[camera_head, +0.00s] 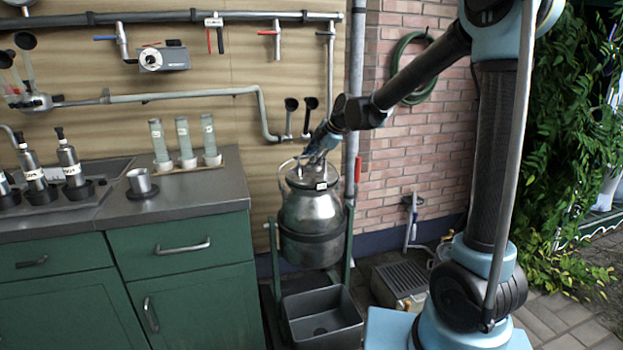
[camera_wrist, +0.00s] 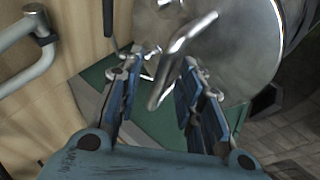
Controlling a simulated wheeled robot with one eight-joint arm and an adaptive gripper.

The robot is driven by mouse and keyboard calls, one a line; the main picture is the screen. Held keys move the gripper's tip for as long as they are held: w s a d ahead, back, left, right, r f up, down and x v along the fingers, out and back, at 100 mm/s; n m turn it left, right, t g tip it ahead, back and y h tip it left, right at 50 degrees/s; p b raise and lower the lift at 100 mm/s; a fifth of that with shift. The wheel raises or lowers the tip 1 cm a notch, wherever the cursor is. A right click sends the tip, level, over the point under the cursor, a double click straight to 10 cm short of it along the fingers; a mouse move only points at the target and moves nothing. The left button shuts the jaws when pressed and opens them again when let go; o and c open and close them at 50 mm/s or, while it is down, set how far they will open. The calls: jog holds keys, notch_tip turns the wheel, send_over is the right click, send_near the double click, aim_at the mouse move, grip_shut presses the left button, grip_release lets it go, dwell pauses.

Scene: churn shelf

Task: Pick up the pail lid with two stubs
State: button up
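The steel pail (camera_head: 312,222) stands upright in a green stand, with its lid (camera_head: 305,181) on top. In the wrist view the lid is a large shiny disc (camera_wrist: 240,55) at the upper right. A bent metal tube (camera_wrist: 183,50) rises from the lid's side and passes between my fingers. A small metal fitting shows at the disc's top edge; I cannot clearly make out both stubs. My gripper (camera_wrist: 162,78) is open around the tube, with a visible gap on the left finger's side. In the head view my gripper (camera_head: 322,146) is just above the lid and partly hides it.
A grey bin (camera_head: 322,318) sits below the pail. A green cabinet (camera_head: 180,247) with a grey counter stands to the left. Pipes (camera_head: 230,92) run along the wall behind, and a vertical pipe (camera_head: 355,80) stands close beside the pail. A brick wall is at the right.

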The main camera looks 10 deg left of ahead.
grip_shut()
jog(key=shift+r, duration=0.1)
dwell(0.4)
